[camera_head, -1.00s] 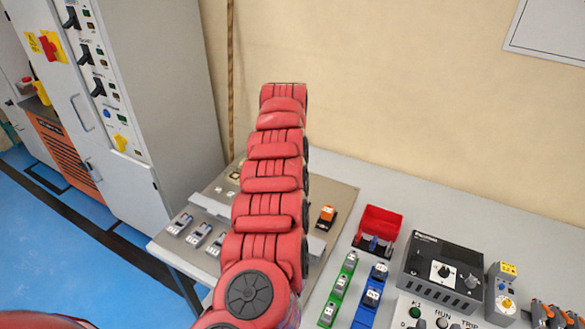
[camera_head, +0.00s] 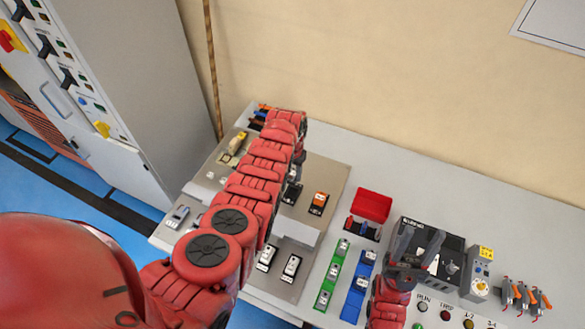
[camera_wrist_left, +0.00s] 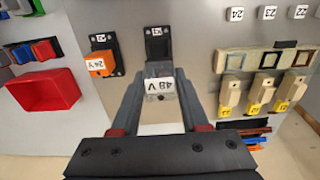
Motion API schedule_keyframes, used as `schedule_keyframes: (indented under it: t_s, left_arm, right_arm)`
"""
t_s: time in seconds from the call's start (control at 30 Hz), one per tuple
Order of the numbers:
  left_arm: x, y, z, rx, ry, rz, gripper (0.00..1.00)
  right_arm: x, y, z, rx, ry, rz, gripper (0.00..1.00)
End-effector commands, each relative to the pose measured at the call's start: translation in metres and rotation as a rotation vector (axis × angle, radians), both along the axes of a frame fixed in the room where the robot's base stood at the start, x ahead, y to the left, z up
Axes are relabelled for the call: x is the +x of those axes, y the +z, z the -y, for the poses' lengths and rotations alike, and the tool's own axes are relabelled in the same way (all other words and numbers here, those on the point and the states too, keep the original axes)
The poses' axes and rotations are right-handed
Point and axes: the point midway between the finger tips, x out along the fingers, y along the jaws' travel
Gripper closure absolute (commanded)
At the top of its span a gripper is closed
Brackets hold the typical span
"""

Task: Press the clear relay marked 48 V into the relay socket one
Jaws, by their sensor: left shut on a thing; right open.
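The clear relay marked 48 V (camera_wrist_left: 162,88) is held between the fingertips of my left gripper (camera_wrist_left: 160,100) in the left wrist view. A dark relay socket (camera_wrist_left: 157,47) with a small white label lies just beyond it, partly covered by the relay; I cannot tell whether they touch. In the head view my left gripper (camera_head: 297,168) is over the grey panel, partly hidden by my arm, and the dark socket (camera_head: 291,193) shows below it. An orange relay marked 24 V (camera_wrist_left: 100,64) sits in the neighbouring socket. My right gripper (camera_head: 418,245) is open and empty near the black box.
A red bin (camera_head: 372,204) stands right of the panel (camera_head: 328,177). Green (camera_head: 325,293) and blue (camera_head: 353,302) strips carry small parts. The black box with a knob (camera_head: 448,262) is further right, with several orange-handled items (camera_head: 525,297) beyond. The wall is behind the table.

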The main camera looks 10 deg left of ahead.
Motion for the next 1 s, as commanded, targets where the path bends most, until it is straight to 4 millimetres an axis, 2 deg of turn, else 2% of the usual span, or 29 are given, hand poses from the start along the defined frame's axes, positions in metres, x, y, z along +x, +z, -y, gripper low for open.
schedule_keyframes:
  t_s: [0.33,0.8,1.0]
  left_arm:
    - [-0.001,0.001,-0.001,-0.001,0.001,0.001,1.0]
    - [-0.001,-0.045,0.0,-0.001,0.0,0.001,1.0]
    - [-0.001,-0.057,0.0,0.0,0.0,0.002,1.0]
  right_arm:
    - [0.0,0.004,0.0,0.0,0.0,0.0,0.5]
    - [0.0,-0.042,0.0,0.0,0.0,0.0,0.5]
    - [0.0,-0.053,0.0,0.0,0.0,0.0,0.5]
